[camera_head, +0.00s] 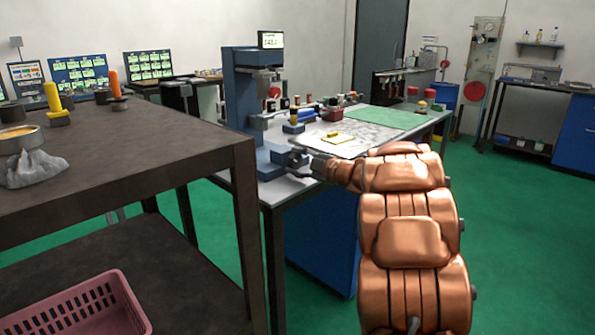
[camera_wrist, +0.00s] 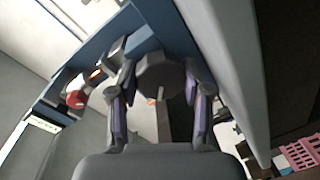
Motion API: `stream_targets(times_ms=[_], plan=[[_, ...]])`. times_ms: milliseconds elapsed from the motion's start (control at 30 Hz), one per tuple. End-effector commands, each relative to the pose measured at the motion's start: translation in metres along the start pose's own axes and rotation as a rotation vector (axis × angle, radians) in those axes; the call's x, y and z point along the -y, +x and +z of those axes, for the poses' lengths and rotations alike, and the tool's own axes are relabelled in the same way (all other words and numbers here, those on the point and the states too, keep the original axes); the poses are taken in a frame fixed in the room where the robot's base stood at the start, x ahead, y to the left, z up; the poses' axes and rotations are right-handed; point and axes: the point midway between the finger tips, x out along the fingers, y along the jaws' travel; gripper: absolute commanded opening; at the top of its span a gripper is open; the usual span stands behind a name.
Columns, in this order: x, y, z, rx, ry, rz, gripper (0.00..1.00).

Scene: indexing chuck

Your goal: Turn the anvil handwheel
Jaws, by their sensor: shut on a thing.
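The anvil handwheel (camera_wrist: 160,75) is a dark grey, faceted round knob between my two fingers in the wrist view. My gripper (camera_wrist: 158,92) is shut on it, one finger on each side. In the head view my gripper (camera_head: 303,161) is at the low front of the blue bench machine (camera_head: 240,92), and the handwheel is hard to make out there. The machine is a tall blue frame with a small display (camera_head: 270,40) on top. In the wrist view its blue frame (camera_wrist: 88,60) runs diagonally behind the handwheel.
The machine stands on a light workbench (camera_head: 273,190) with a green mat (camera_head: 375,117) and a yellow block (camera_head: 340,139). A dark shelf table (camera_head: 120,150) stands close at the left, with a pink basket (camera_head: 80,308) below. Green floor is open at the right.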

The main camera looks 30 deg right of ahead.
Motion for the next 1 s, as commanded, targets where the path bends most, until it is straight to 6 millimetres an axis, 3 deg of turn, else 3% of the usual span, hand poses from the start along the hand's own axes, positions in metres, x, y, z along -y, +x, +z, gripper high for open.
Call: stream_targets(times_ms=[500,1000], plan=[[0.0045,0.0005,0.0020,0.037,-0.398,-0.005,0.14],[0.0027,0.0002,0.0007,0.048,-0.511,-0.007,0.14]])
